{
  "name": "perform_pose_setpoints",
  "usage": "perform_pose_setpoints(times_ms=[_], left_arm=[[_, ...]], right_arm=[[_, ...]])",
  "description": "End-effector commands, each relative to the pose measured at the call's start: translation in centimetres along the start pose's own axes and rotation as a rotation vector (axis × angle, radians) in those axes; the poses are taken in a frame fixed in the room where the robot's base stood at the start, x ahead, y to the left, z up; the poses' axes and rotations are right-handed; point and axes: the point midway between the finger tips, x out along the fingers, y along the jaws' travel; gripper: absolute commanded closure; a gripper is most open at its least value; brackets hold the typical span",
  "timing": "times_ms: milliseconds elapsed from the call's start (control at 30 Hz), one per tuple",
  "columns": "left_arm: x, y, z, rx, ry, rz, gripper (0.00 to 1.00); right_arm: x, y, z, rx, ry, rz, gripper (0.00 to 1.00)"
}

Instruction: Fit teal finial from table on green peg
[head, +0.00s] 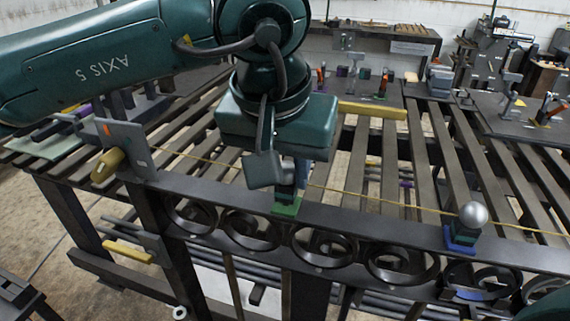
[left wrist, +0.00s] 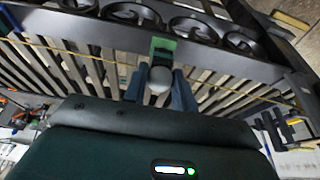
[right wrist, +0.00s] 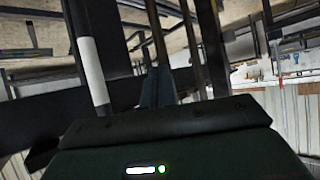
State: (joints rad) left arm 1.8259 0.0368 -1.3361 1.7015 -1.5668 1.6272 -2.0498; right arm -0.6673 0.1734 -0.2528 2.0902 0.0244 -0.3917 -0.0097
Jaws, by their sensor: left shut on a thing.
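My left gripper (head: 287,186) hangs over the gate's top rail at the green peg's base (head: 287,207). In the left wrist view its fingers (left wrist: 160,88) are shut on a finial (left wrist: 160,75) with a pale round ball. The green base (left wrist: 163,46) lies just beyond the ball. The fingers hide most of the finial's lower part and the peg, so I cannot tell whether it is fully seated. My right gripper's fingers (right wrist: 157,88) are close together and empty in the right wrist view.
A silver-ball finial (head: 472,215) stands upright on a blue base (head: 460,238) farther right along the rail. The gate (head: 215,188) has several scroll rings below the rail. A thin yellow line runs along the slatted table (head: 400,160). Workbenches stand behind.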

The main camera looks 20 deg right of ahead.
Motion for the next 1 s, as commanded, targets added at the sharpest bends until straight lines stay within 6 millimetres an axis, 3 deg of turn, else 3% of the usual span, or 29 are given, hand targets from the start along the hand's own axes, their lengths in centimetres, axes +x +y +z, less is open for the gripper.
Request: perform_pose_setpoints(times_ms=[733,767,1000], left_arm=[[1.1,0.0,0.4,0.0,0.001,0.0,1.0],[1.1,0.0,0.3,0.0,0.001,0.0,0.71],[1.0,0.0,0.3,0.0,0.001,0.0,0.52]], right_arm=[[0.7,0.1,0.8,-0.001,0.002,0.001,1.0],[0.6,0.1,0.8,-0.001,0.002,0.001,1.0],[0.6,0.1,0.8,-0.001,0.001,0.001,1.0]])
